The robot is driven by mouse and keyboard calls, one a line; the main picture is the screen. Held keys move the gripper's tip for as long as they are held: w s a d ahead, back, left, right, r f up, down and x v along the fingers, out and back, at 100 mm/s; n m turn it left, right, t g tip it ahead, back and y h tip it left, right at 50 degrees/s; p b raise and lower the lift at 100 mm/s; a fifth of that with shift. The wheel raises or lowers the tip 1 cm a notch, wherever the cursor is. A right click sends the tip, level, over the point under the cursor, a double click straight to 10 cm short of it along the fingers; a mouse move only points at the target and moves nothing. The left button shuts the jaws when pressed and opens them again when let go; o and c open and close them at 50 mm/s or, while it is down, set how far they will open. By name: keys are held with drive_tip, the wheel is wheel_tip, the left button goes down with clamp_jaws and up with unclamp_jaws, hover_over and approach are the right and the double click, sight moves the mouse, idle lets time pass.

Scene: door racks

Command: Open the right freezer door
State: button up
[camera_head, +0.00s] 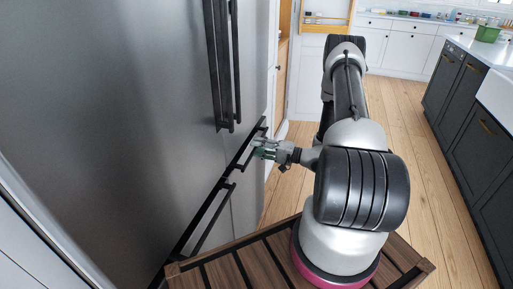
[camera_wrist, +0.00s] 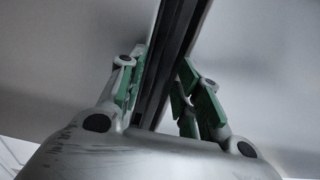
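The right freezer door's dark handle (camera_head: 243,160) is a straight bar on the lower part of the steel fridge front, beyond the left freezer handle (camera_head: 213,218). My gripper (camera_head: 259,147) is at this handle, reaching in from the right. In the wrist view, the dark handle bar (camera_wrist: 164,70) runs between my two green-padded fingers (camera_wrist: 160,88), one on each side and close against it. The gripper looks shut on the bar, though exact contact is hard to see. The right freezer door (camera_head: 246,200) looks closed, flush with the front.
Two long vertical handles (camera_head: 222,70) of the upper fridge doors are above my gripper. Dark cabinets (camera_head: 470,110) with a sink stand at the right.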

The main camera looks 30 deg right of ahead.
drive_tip(key=shift+w+a, duration=0.3)
clamp_jaws()
drive_tip(key=shift+s, duration=0.1)
